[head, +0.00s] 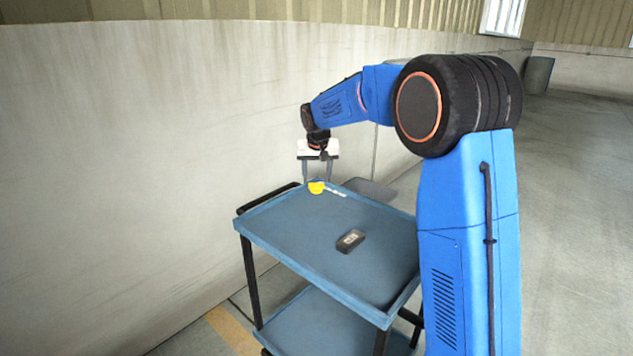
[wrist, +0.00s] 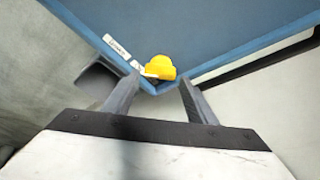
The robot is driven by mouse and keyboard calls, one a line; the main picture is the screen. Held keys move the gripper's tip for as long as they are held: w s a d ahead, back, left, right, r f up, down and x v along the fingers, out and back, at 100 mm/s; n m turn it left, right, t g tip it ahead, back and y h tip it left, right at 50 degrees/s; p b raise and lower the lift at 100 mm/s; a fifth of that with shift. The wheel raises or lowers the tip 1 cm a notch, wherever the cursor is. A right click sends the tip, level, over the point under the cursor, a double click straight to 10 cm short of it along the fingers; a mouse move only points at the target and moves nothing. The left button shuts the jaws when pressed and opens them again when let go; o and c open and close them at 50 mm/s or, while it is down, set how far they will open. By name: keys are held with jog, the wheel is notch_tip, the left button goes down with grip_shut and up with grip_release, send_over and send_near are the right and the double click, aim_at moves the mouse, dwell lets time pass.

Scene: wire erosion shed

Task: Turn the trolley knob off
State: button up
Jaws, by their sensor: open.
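The trolley (head: 290,235) is blue with two tray shelves, dark legs and a dark handle. A yellow knob (head: 316,187) sits at the far corner of its top shelf, beside a small white label (head: 336,192). In the wrist view the yellow knob (wrist: 160,68) shows ahead of the fingertips, with the white label (wrist: 117,46) to its left. My gripper (head: 317,176) is open and empty, with its fingers pointing down near the knob. In the wrist view my gripper (wrist: 158,85) has one finger to each side of the knob. I cannot tell whether either finger touches it.
A small black device (head: 350,241) lies on the top shelf, right of its middle. A curved pale wall (head: 130,150) runs behind and left of the trolley. A grey object (head: 370,190) shows behind the trolley. Concrete floor (head: 575,220) is clear at the right.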

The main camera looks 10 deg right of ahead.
aim_at(316, 187)
jog(key=shift+x, duration=1.35)
jog(key=c, duration=0.8)
